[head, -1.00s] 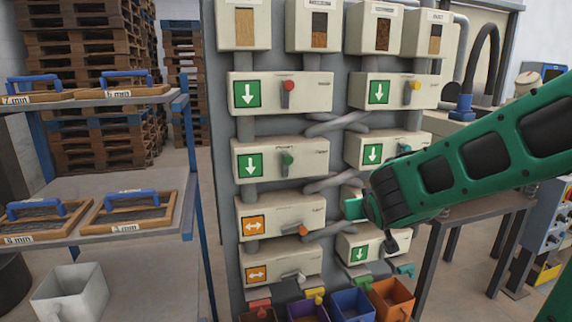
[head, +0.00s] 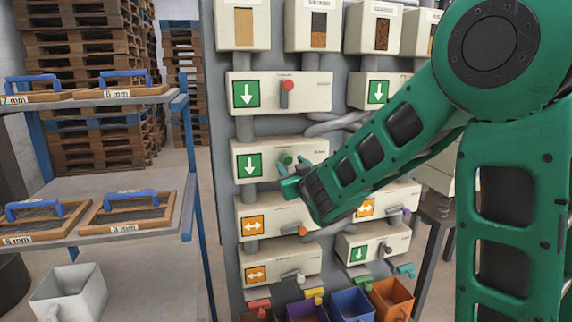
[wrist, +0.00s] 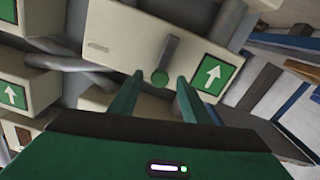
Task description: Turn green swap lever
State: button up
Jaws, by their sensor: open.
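The green swap lever (head: 287,160) is on the left box of the second row, beside a green down-arrow sign (head: 249,166). In the wrist view its green knob (wrist: 160,78) and grey arm (wrist: 167,55) show near the top middle, with the arrow sign (wrist: 216,73) to their right. My gripper (head: 293,173) is at this box in the head view. In the wrist view my gripper (wrist: 158,90) has its two green fingers apart, one on each side of the knob. Nothing shows between them but the knob area; I cannot tell whether they touch it.
A red-knobbed lever (head: 287,92) is on the box above, an orange-knobbed one (head: 301,230) on the box below. Coloured bins (head: 352,304) stand at the panel's foot. A sieve shelf (head: 130,185) stands at the left, with clear floor between it and the panel.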

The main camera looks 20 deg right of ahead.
aim_at(288, 162)
jog(key=shift+w, duration=1.95)
grip_shut()
